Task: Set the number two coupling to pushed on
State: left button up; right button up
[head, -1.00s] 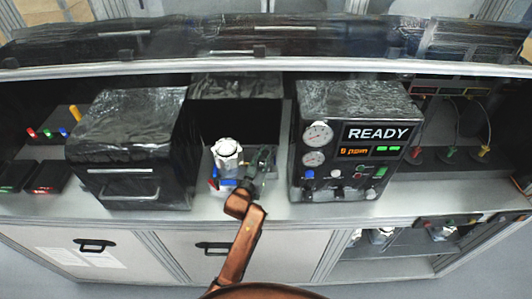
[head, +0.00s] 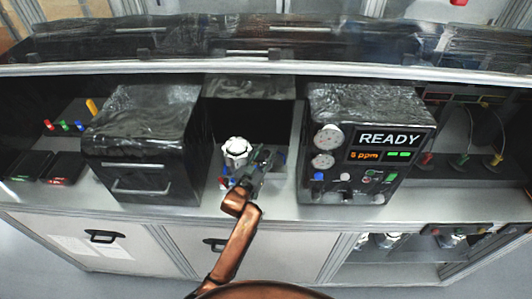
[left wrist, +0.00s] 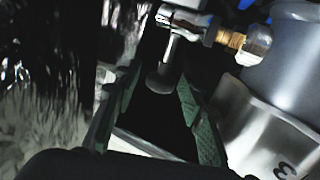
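A white machined housing (head: 236,152) stands on the bench between two black boxes, with blue and red parts low around it. My left gripper (head: 264,156) is just right of the housing and partly hides it. In the left wrist view my left gripper (left wrist: 165,110) is open, its green-padded fingers apart. A grey metal stem with a round end (left wrist: 162,80) shows between and beyond the fingertips; I cannot tell any contact. A metal fitting with a brass band (left wrist: 230,38) lies to its right. I cannot tell which coupling is number two. My right gripper is not in view.
A black oven-like box (head: 143,150) stands left of the housing. A black instrument reading READY (head: 385,138) stands to the right. In the left wrist view a pale plate (left wrist: 262,140) bears a dark digit, perhaps 3. A grey cylindrical body (left wrist: 290,65) rises behind it.

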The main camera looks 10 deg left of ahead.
pick_arm(q)
jog(key=shift+s, duration=0.2)
jog(key=s+a, duration=0.2)
jog(key=s, duration=0.9)
jog(key=shift+s+a, duration=0.15)
jog(key=shift+s, duration=0.05)
